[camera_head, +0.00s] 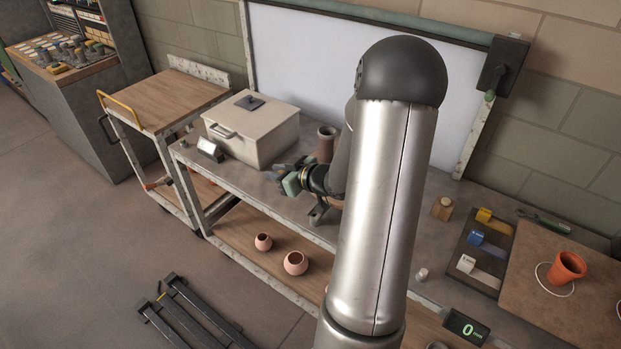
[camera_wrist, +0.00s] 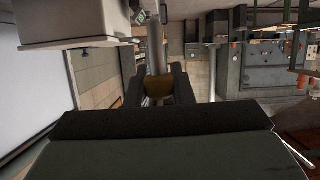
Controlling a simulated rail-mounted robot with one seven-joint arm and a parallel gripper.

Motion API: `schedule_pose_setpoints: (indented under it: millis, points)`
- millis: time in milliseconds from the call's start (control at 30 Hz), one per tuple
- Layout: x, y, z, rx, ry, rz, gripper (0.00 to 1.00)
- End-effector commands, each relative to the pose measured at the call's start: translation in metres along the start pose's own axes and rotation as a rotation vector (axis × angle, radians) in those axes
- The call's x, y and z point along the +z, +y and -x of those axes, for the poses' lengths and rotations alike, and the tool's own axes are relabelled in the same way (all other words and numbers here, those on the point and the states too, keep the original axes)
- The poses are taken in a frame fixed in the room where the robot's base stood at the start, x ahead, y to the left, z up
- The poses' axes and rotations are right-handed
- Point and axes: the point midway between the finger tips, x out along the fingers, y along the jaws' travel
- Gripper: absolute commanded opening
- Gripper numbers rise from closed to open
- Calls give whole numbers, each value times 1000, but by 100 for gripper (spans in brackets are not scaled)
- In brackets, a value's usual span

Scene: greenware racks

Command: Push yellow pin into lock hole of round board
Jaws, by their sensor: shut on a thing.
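My gripper (camera_head: 281,177) is above the grey table, in front of the cream box, pointing left in the head view. In the wrist view its two dark fingers (camera_wrist: 158,86) are shut on a yellow-brown thing (camera_wrist: 158,89), of which only a small part shows. I cannot tell its full shape or whether it is the yellow pin. A grey cylindrical shape shows just beyond the fingertips; I cannot tell whether it belongs to the held thing. I make out no round board or lock hole in either view; my arm hides part of the table.
The cream box (camera_head: 250,133) and a brown cylinder (camera_head: 326,145) stand behind my gripper. A wooden-topped cart (camera_head: 170,100) is at left. At right are a dark tray (camera_head: 465,250) with yellow, blue and white pieces, and a terracotta pot (camera_head: 567,268). Pink pots (camera_head: 296,263) sit on the lower shelf.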

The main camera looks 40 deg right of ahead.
Motion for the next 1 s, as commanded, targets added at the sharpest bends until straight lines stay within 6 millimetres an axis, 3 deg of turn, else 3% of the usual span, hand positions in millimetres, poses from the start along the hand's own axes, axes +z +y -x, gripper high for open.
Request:
schedule_pose_setpoints:
  millis: [33,100,300,867,1000]
  points:
    - [11,18,15,7,-5,-6,0]
    - [23,32,31,2,-11,-11,0]
    - [44,51,58,-10,-24,-17,0]
    - [46,51,62,-15,-28,-18,0]
    - [57,51,57,-15,-27,-17,0]
